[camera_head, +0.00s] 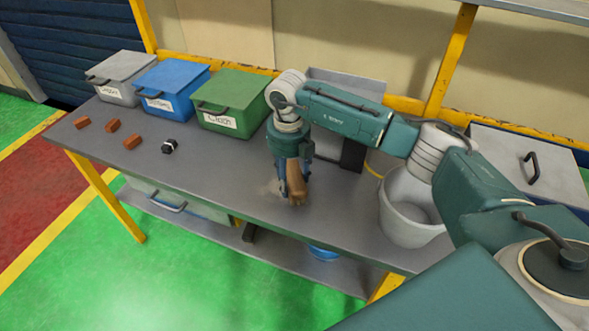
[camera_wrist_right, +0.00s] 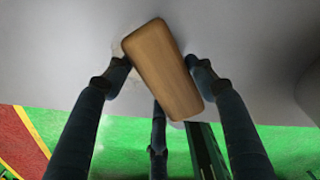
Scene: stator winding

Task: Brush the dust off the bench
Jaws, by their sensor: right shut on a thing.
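The bench (camera_head: 220,185) is a long grey table with yellow legs. My right gripper (camera_head: 292,188) points down over the middle of the bench near its front edge. It is shut on a brush (camera_head: 297,190), of which a brown wooden block shows. A faint pale dust patch (camera_head: 271,187) lies on the bench just left of the brush. It also seems to show as a pale smear (camera_wrist_right: 118,50) in the wrist view. My left gripper is not in view.
Grey (camera_head: 122,72), blue (camera_head: 172,85) and green (camera_head: 233,98) lidded bins stand along the back left. Several brown blocks (camera_head: 132,142) and a small black-and-white part (camera_head: 169,147) lie at the left. A grey bucket (camera_head: 400,225) stands right of my gripper. The bench between is clear.

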